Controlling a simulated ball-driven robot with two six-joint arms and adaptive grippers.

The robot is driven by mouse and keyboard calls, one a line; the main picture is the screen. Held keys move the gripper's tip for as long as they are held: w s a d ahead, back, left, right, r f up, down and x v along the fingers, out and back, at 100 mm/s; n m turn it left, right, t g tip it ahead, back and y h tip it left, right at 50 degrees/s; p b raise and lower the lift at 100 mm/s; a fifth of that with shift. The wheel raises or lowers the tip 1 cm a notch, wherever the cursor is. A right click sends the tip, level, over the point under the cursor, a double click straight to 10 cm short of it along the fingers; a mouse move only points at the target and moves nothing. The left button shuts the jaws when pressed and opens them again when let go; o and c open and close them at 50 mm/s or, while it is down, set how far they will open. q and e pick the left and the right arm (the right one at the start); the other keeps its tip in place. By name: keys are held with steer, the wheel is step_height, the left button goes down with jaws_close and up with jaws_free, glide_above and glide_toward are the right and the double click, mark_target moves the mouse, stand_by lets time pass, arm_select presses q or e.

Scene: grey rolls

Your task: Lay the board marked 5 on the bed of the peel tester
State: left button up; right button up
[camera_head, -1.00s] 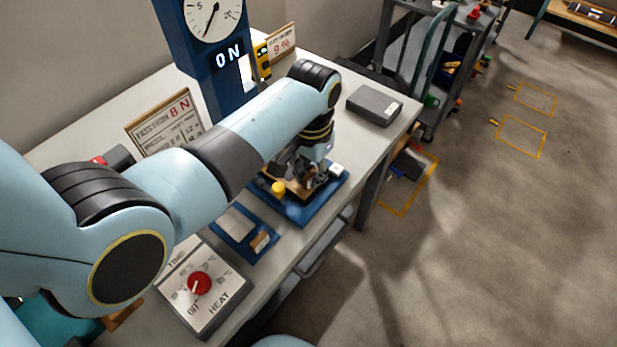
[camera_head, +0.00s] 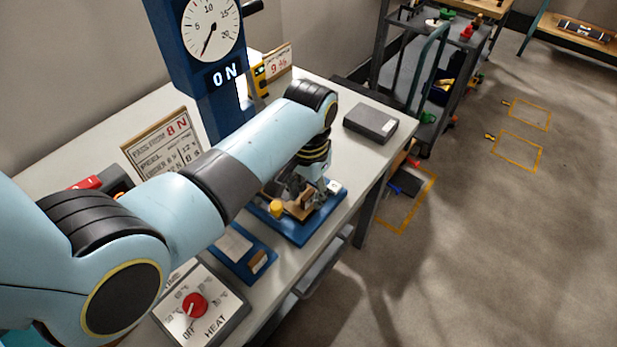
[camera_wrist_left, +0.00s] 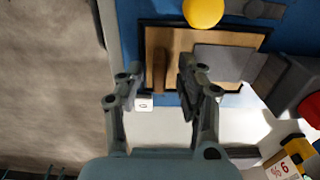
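The blue bed (camera_head: 290,232) of the peel tester lies at the foot of the blue column (camera_head: 205,90). A tan board (camera_wrist_left: 215,42) with a grey patch and a brown wooden strip (camera_wrist_left: 160,68) lies over a dark frame on the bed. The board also shows in the head view (camera_head: 302,207), partly behind my gripper. I cannot read a number on it. My left gripper (camera_wrist_left: 160,88) is over the strip's end, one finger on each side, with gaps showing. It hides part of the board in the head view (camera_head: 308,188). My right gripper is out of view.
A yellow knob (camera_head: 277,209) stands beside the board. A heat control box (camera_head: 200,305), a blue tray (camera_head: 242,252) and a dark grey box (camera_head: 371,123) are on the bench (camera_head: 345,160). A trolley (camera_head: 415,75) stands beyond; the floor at right is mostly clear.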

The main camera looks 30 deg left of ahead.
arm_select(q)
step_height(320, 180, up, 12)
steer(key=shift+f+p, duration=0.15)
steer(key=shift+p, duration=0.2)
stand_by(0.4)
